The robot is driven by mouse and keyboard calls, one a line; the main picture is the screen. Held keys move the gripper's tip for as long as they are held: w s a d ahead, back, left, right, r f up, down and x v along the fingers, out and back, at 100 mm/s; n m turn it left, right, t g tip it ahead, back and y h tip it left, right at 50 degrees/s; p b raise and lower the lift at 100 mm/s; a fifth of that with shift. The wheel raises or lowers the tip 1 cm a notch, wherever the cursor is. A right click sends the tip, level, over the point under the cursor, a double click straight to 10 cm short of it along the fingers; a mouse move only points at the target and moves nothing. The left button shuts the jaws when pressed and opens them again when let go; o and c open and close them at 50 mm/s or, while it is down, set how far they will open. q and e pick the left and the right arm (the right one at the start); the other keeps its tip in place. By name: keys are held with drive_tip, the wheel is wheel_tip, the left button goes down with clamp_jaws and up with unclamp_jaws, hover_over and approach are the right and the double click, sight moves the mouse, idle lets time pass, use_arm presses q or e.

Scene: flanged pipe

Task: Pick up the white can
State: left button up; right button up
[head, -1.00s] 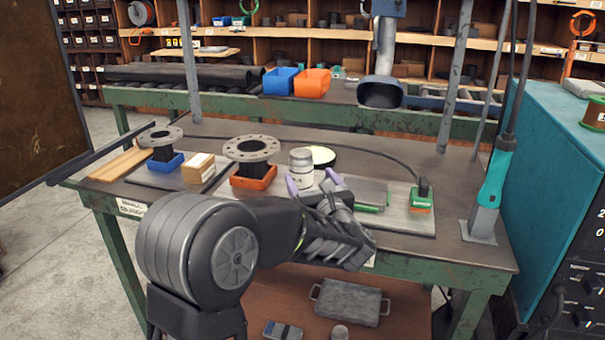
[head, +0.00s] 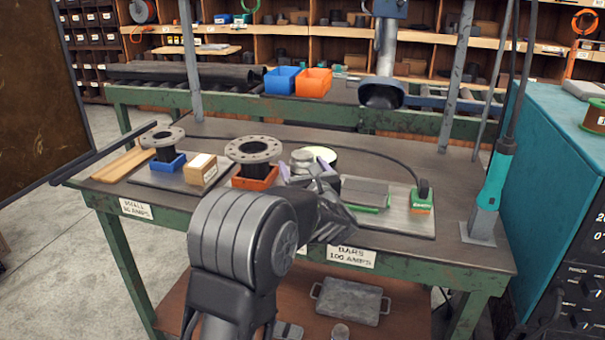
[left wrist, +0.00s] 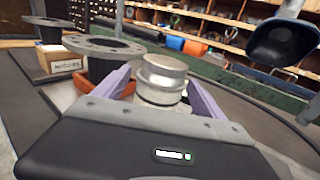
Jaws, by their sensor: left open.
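The white can (head: 301,160) is a short pale cylinder standing upright on the bench, to the right of the larger pipe flange. In the left wrist view the can (left wrist: 161,80) stands between the two purple fingers of my left gripper (left wrist: 162,92), with a finger on each side. In the head view my left gripper (head: 306,174) is open around the can, and my wrist hides the can's lower part. Whether the fingers touch the can cannot be told. My right gripper is not in view.
The larger flanged pipe (head: 254,150) stands in an orange holder (head: 255,179) just left of the can. A cardboard box (head: 201,170) and a smaller flanged pipe (head: 162,137) stand farther left. A green-edged grey block (head: 366,193) lies right. A grey extraction hood (head: 380,92) hangs behind.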

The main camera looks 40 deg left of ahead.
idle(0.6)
use_arm(q)
clamp_jaws()
idle(0.7)
